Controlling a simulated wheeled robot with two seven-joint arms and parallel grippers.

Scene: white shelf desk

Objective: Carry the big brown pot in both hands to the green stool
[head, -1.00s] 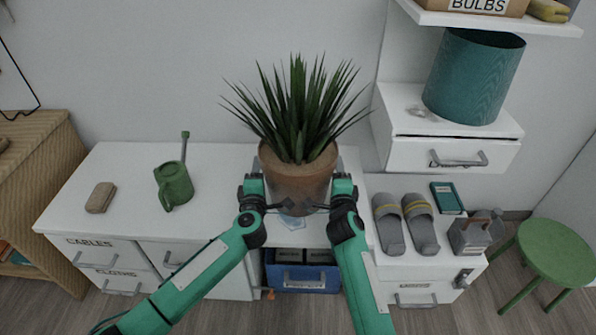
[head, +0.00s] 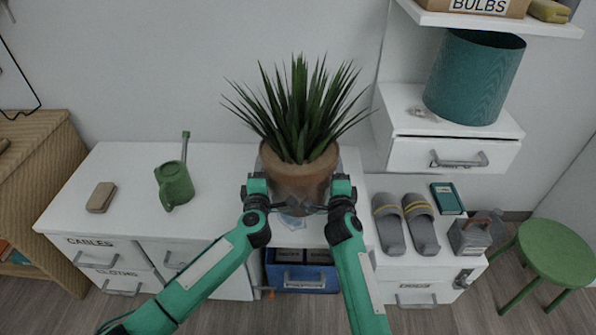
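The big brown pot (head: 298,178) holds a spiky green plant and stands upright at the middle of the white desk, near the front. My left gripper (head: 282,206) is at the pot's lower left front, and my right gripper (head: 314,208) is at its lower right front. Their dark fingers point inward in front of the pot. The finger gaps are too small to make out, and I cannot tell whether they touch the pot. The green stool (head: 558,248) stands on the floor at the far right, and its seat is bare.
A green watering can (head: 174,186) and a tan block (head: 101,197) are on the left desktop. Grey sandals (head: 420,222), a teal book (head: 447,198) and a grey caddy (head: 473,235) lie between pot and stool. A teal bin (head: 474,78) stands on the raised drawer unit.

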